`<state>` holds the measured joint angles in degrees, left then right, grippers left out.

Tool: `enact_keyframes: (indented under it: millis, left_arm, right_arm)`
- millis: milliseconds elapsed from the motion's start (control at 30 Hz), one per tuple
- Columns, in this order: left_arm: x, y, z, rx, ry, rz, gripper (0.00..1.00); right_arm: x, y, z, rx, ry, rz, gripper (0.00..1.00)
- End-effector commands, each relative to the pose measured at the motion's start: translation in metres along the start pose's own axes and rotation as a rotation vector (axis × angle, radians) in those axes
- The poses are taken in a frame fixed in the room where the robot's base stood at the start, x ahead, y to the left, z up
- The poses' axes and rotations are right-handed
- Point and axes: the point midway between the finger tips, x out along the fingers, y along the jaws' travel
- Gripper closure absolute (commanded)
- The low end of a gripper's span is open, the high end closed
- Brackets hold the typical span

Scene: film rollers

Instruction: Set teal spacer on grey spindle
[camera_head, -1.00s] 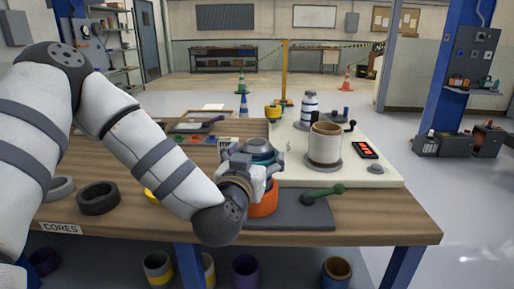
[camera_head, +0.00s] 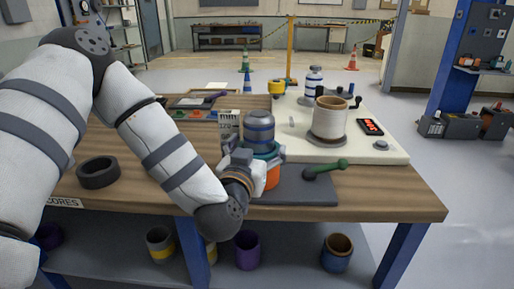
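The grey spindle (camera_head: 259,128) stands upright on a dark plate, its rounded top exposed. The teal spacer (camera_head: 268,152) shows as a band around it below this top, directly above an orange ring (camera_head: 273,174). Whether teal and orange touch is hard to tell, as my gripper hides their left side. My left gripper (camera_head: 246,164) is beside the stack at about the height of the teal spacer. Its fingertips are hidden, so its grip is unclear. My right gripper is out of view.
A green-handled lever (camera_head: 326,169) lies right of the stack on the dark plate (camera_head: 305,191). A white roll (camera_head: 327,121) stands on a pale panel (camera_head: 375,148). A black ring (camera_head: 98,172) lies at left. The front right tabletop is clear.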

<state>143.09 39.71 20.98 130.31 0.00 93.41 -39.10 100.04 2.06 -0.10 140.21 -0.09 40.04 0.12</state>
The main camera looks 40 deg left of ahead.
Motion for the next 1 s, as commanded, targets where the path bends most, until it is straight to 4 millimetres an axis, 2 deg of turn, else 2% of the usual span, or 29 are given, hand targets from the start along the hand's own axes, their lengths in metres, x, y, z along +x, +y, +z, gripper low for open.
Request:
enact_keyframes:
  millis: [433,800,1000]
  left_arm:
    - [0.0,0.0,-0.004,0.0,0.001,0.0,0.0]
    - [-0.004,0.0,-0.085,-0.001,0.004,0.0,0.0]
    - [-0.005,0.0,-0.1,0.001,0.0,0.0,0.0]
  right_arm:
    - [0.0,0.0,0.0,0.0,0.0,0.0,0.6]
    - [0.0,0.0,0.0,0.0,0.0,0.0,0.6]
    - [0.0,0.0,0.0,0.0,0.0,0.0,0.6]
